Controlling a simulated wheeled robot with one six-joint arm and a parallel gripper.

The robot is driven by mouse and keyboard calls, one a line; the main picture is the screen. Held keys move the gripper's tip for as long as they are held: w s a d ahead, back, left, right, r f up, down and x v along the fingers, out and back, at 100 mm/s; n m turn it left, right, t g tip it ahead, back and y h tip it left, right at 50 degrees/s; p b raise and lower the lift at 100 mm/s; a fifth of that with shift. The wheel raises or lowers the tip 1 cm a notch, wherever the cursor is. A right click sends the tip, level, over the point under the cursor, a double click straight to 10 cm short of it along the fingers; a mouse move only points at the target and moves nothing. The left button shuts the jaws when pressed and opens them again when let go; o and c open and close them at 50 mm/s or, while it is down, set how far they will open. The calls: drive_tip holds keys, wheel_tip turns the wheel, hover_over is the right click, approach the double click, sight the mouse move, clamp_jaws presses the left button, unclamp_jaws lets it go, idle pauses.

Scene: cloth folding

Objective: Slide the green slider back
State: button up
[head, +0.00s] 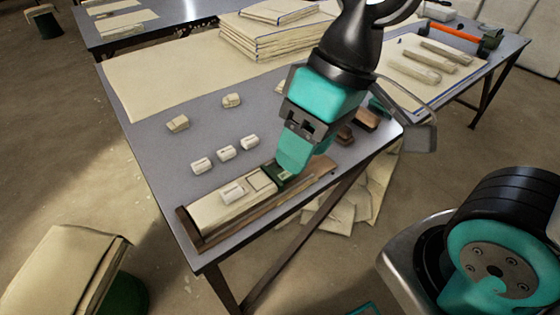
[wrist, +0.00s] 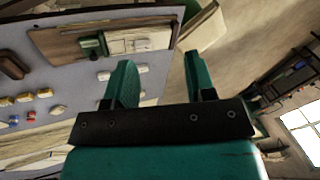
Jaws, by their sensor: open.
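The green slider (head: 279,176) sits at the right part of a brown wooden tray (head: 186,224) along the table's front edge. It also shows in the wrist view (wrist: 92,45), at the upper left and to the left of my fingers. My gripper (head: 294,165) is open, with its teal fingers apart and nothing between them in the wrist view (wrist: 160,68). In the head view its fingers overlap the slider's right side. I cannot tell whether they touch it. A cream folded cloth or pad (head: 215,211) with a small white block (head: 232,192) lies left of the slider.
Several small cream blocks (head: 225,153) lie behind the tray on the grey table (head: 152,150). Folded cloths (head: 265,38) are stacked at the back. Brown pieces (head: 366,118) lie right of my gripper. A cloth-covered bin (head: 65,265) stands on the floor at left.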

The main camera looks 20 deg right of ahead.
drive_tip(key=w+d+m+h+p, duration=0.2)
drive_tip(key=w+m+p, duration=0.4)
drive_tip(key=w, duration=0.6)
drive_tip(key=m+h+p, duration=0.2)
drive_tip(key=m+p, duration=0.3)
drive_tip(key=m, duration=0.1)
hover_over(281, 169)
wheel_tip(281, 169, down, 4)
drive_tip(key=f, duration=1.1)
drive_tip(key=w+f, duration=0.1)
drive_tip(key=f, duration=0.5)
drive_tip(key=shift+f+p, duration=0.25)
drive_tip(key=shift+p, duration=0.1)
drive_tip(key=shift+f, duration=0.5)
clamp_jaws()
